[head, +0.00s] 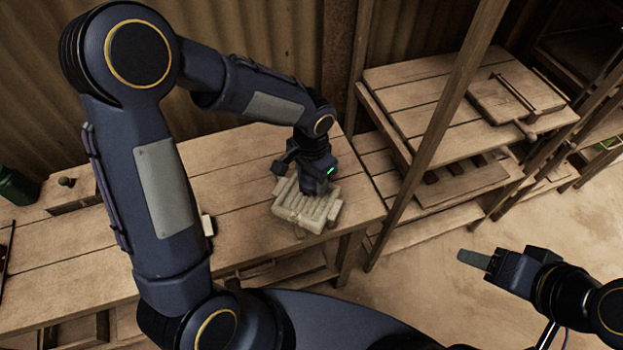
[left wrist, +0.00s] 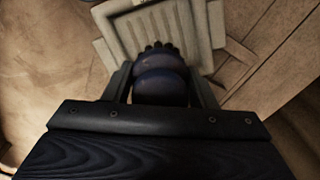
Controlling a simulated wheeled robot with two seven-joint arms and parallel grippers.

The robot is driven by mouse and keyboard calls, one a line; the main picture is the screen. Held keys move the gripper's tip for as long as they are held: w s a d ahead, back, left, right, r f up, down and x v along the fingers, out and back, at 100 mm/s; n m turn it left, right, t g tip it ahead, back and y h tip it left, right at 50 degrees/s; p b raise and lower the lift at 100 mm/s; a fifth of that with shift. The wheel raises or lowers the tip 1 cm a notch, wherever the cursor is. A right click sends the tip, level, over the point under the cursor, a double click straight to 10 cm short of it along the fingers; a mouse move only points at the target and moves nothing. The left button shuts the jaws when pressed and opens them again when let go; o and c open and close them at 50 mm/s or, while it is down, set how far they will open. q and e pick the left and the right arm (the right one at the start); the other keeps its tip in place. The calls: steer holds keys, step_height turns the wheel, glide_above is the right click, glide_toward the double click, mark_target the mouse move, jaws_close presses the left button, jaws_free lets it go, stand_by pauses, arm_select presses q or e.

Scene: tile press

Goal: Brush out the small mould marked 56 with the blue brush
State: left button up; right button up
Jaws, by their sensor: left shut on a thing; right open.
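The pale ribbed mould (head: 305,210) lies near the right end of the workbench, and it also shows in the left wrist view (left wrist: 158,30). Its marking 56 cannot be read. My left gripper (head: 312,184) is above the mould, pointing down. In the left wrist view my left gripper is shut on a rounded dark blue brush (left wrist: 160,85). The brush's dark bristles (left wrist: 157,46) are over the mould's ribbed face; whether they touch it is hard to tell. My right gripper (head: 480,260) is open and empty, out over the floor on the right.
The wooden workbench (head: 240,165) has a green bottle (head: 15,187), a wooden box with a knob (head: 72,193) and a small pale block (head: 208,225). A wooden rack (head: 400,75) stands right of the bench, with posts close by. The floor at right is clear.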

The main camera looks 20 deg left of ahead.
arm_select(q)
steer(key=shift+w+r+p, duration=0.15)
steer(key=shift+r+p, duration=0.4)
steer(key=shift+r, duration=0.4)
steer(key=shift+r+p, duration=0.85)
steer(key=shift+r, duration=0.45)
